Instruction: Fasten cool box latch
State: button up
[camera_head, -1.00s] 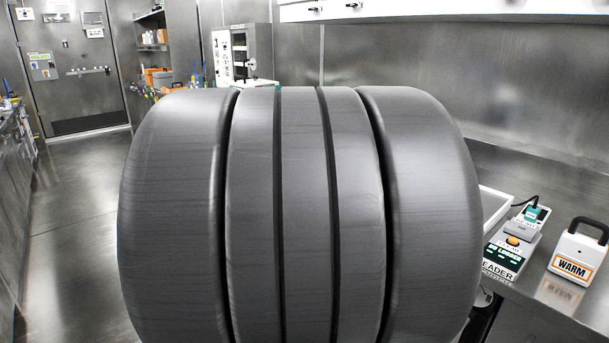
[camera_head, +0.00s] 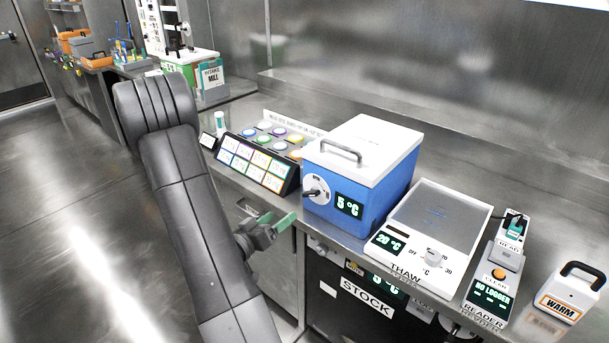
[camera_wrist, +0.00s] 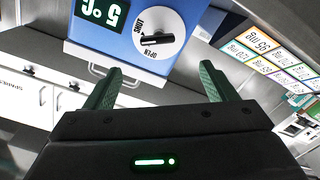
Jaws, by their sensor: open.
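The blue cool box (camera_head: 362,211) stands on the counter with its white lid (camera_head: 365,150) down on it. Its latch (camera_head: 315,190) is a round white dial with a dark lever on the front face, left of a "5 °C" display. In the wrist view the latch (camera_wrist: 158,40) shows upside down, marked SHUT and OPEN, with the lever lying roughly level across the dial. My gripper (camera_head: 277,220) has green fingers and is open and empty, in front of the box and a little below the latch. In the wrist view my gripper (camera_wrist: 160,75) faces the latch, apart from it.
A thaw plate (camera_head: 432,230) is right of the box, then a reader (camera_head: 490,285) and a WARM container (camera_head: 571,292). A rack of coloured caps and labels (camera_head: 262,150) stands left of the box. A STOCK cabinet (camera_head: 365,300) is below. Open floor lies at left.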

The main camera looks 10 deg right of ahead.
aim_at(308, 195)
jog(key=p+x, duration=0.2)
jog(key=x, duration=1.1)
jog(key=shift+w+d+r, duration=0.1)
jog(key=shift+d+r, duration=0.1)
jog(key=shift+d, duration=0.2)
jog(key=c, duration=1)
